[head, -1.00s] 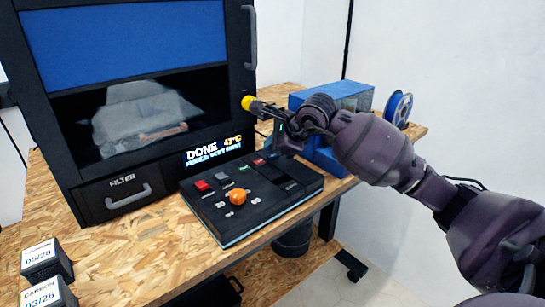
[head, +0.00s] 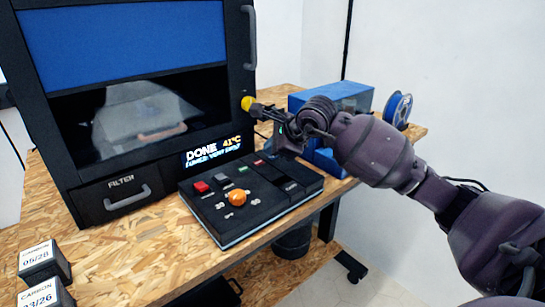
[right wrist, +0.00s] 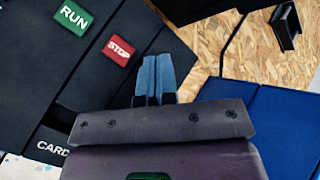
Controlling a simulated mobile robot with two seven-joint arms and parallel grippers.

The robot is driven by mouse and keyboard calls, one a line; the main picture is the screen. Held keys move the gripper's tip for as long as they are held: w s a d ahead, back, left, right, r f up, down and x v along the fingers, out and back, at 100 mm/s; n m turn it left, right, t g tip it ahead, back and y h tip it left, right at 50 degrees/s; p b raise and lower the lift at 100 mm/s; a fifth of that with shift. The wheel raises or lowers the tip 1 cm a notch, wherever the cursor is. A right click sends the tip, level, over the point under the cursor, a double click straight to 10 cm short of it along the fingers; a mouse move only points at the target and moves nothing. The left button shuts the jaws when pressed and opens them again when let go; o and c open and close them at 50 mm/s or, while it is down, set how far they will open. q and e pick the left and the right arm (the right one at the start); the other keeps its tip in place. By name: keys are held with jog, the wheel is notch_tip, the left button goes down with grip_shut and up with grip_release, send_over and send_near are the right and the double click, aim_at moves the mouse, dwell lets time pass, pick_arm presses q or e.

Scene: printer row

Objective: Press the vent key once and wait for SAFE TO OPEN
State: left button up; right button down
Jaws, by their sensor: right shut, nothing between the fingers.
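The printer (head: 62,140) has a dark window with pale haze inside. Its display (head: 212,150) reads DONE and 41°C, with a smaller blue line below that seems to mention venting first. The black control panel (head: 262,218) in front carries a red key (head: 201,187), a grey key (head: 221,180), an orange knob (head: 237,198), a green RUN key (right wrist: 74,18) and a red STOP key (right wrist: 119,50). No vent label is legible. My right gripper (head: 284,140) is shut and empty over the panel's far right; its fingertips (right wrist: 155,80) appear beside STOP. My left gripper is out of view.
A yellow knob (head: 247,103) sits on the printer's right edge, near my right gripper. A blue box (head: 335,97) and a blue spool (head: 397,107) stand behind my right arm. Carbon boxes (head: 44,262) stand at the front left.

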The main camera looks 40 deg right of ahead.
jog(key=shift+f, duration=0.15)
dwell(0.4)
jog(key=shift+r, duration=0.9)
jog(key=shift+r, duration=0.1)
jog(key=shift+r+p, duration=1.2)
jog(key=shift+r, duration=1.2)
